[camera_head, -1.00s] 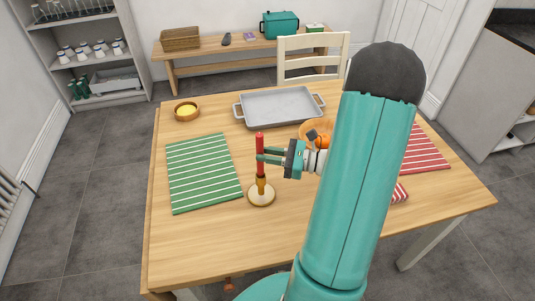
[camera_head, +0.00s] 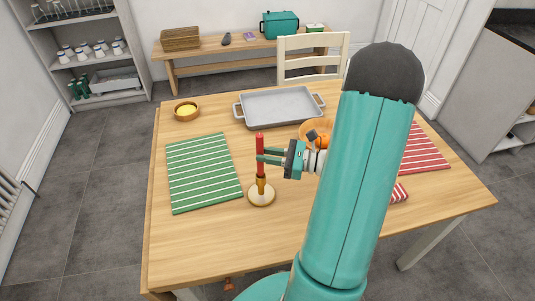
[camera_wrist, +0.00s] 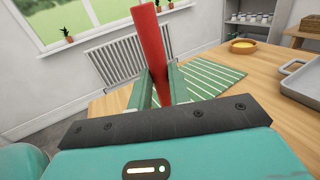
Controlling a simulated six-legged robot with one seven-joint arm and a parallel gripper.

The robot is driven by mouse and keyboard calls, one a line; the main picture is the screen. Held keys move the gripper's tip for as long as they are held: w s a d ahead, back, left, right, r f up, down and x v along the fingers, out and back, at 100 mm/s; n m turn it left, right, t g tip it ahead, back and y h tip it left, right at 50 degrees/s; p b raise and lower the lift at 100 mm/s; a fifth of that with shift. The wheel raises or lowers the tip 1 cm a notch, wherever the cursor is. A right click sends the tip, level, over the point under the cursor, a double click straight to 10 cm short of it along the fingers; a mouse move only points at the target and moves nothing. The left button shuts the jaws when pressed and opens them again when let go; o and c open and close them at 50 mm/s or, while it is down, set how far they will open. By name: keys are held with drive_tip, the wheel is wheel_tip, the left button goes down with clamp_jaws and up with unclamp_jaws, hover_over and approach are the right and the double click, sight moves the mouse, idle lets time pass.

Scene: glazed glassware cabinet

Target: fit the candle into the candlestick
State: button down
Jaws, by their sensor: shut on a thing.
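A red candle (camera_head: 260,143) stands upright in the head view, directly above the brass-coloured candlestick (camera_head: 261,195) with its round base on the table. The candle's lower end meets the candlestick's top; I cannot tell how deep it sits. My gripper (camera_head: 264,156) is shut on the candle about its middle, coming from the right. In the wrist view the candle (camera_wrist: 152,45) rises between the two green fingers (camera_wrist: 160,88) and looks slightly tilted there; its lower end and the candlestick are hidden.
A green striped placemat (camera_head: 203,172) lies left of the candlestick. A grey tray (camera_head: 279,107) and a bowl with yellow contents (camera_head: 186,111) stand farther back. A red striped placemat (camera_head: 425,152) lies right. The table front is clear.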

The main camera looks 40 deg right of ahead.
drive_tip(key=shift+f, duration=2.2)
drive_tip(key=c, duration=1.2)
unclamp_jaws()
drive_tip(key=shift+c, duration=0.2)
drive_tip(key=v, duration=1.4)
drive_tip(key=shift+a, duration=0.1)
